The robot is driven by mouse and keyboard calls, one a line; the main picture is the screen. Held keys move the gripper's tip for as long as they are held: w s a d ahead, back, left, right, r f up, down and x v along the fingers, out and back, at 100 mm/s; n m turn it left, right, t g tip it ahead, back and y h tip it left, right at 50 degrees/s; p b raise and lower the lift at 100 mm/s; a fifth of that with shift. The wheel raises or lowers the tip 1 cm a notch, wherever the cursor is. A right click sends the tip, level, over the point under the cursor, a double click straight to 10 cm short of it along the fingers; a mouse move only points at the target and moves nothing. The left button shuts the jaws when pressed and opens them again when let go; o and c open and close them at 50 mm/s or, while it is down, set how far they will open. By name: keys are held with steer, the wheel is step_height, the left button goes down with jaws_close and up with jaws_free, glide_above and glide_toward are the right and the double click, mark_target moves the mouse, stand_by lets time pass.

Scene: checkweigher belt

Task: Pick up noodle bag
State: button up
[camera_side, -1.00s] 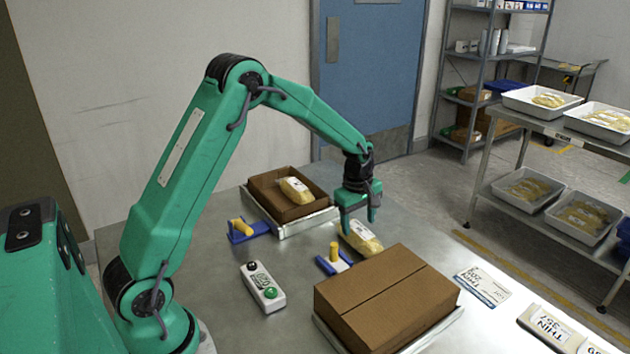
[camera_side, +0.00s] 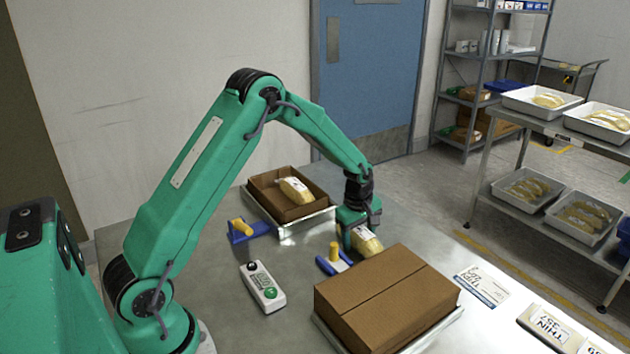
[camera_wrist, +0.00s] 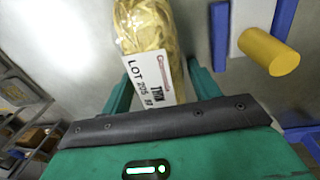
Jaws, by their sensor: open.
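A noodle bag (camera_side: 366,242), yellow with a white label, lies on the metal table behind the closed brown carton. My gripper (camera_side: 359,232) is down at this bag, open, with its fingers around the bag's near end. My gripper (camera_wrist: 158,85) shows no clear contact with the bag there. A second noodle bag (camera_side: 294,190) lies in the open carton (camera_side: 262,194) further back.
A closed brown carton (camera_side: 385,300) stands close in front of the bag. A blue fixture with a yellow peg (camera_side: 334,250) sits just left of it; its peg also shows in the wrist view (camera_wrist: 268,52). A button box (camera_side: 262,288) lies further left.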

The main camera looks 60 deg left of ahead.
mark_target(359, 229)
stand_by(0.3)
steer(key=c, duration=0.9)
steer(key=shift+r, duration=0.2)
step_height(359, 229, up, 10)
steer(key=shift+f, duration=0.15)
steer(key=shift+a, duration=0.1)
stand_by(0.3)
